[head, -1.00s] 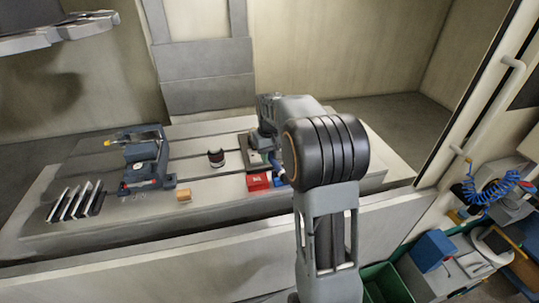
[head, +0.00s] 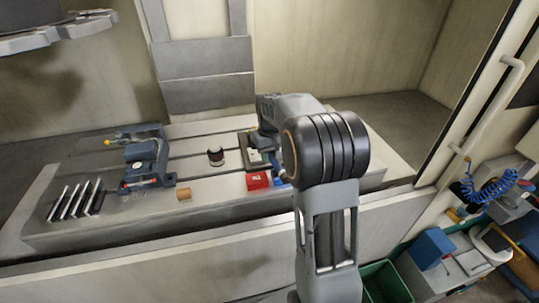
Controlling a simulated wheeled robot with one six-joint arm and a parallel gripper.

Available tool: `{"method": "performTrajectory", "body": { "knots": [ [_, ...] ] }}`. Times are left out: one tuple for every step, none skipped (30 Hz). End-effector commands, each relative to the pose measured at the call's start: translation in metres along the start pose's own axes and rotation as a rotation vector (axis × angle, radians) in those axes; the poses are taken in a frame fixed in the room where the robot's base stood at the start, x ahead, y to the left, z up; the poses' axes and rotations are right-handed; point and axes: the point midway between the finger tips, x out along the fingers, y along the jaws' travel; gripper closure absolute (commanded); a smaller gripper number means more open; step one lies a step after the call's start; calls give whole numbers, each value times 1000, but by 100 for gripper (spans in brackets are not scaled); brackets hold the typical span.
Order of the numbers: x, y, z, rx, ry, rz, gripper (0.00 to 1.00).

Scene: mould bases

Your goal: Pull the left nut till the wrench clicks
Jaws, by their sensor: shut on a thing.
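My gripper (head: 275,162) is small in the head view, low over the grey plate (head: 254,150) on the right part of the machine table. My own arm covers much of it. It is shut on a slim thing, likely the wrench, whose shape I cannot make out. The nuts are too small or hidden to tell apart, so I cannot see whether the wrench sits on the left one. A red box (head: 257,181) lies just in front of the plate, with a small blue thing (head: 280,182) beside it.
A grey vise (head: 146,160) stands on the left of the slotted table (head: 215,205). Several upright plates (head: 75,200), a tan block (head: 184,194) and a round dark-topped piece (head: 216,157) are also there. The door frame (head: 480,95) rises at right.

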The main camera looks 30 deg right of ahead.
Motion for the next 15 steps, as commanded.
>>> {"method": "performTrajectory", "body": {
  "knots": [
    [0, 0, 0, 0, 1, 0, 100],
    [0, 0, 0, 0, 1, 0, 100],
    [0, 0, 0, 0, 1, 0, 100],
    [1, 0, 0, 0, 1, 0, 100],
    [1, 0, 0, 0, 1, 0, 100],
    [2, 0, 0, 0, 1, 0, 100],
    [2, 0, 0, 0, 1, 0, 100],
    [3, 0, 0, 0, 1, 0, 100],
    [3, 0, 0, 0, 1, 0, 100],
    [3, 0, 0, 0, 1, 0, 100],
    [3, 0, 0, 0, 2, 0, 100],
    [3, 0, 0, 0, 2, 0, 100],
    [3, 0, 0, 0, 1, 0, 100],
    [3, 0, 0, 0, 2, 0, 100],
    [3, 0, 0, 0, 2, 0, 100]
  ]
}}
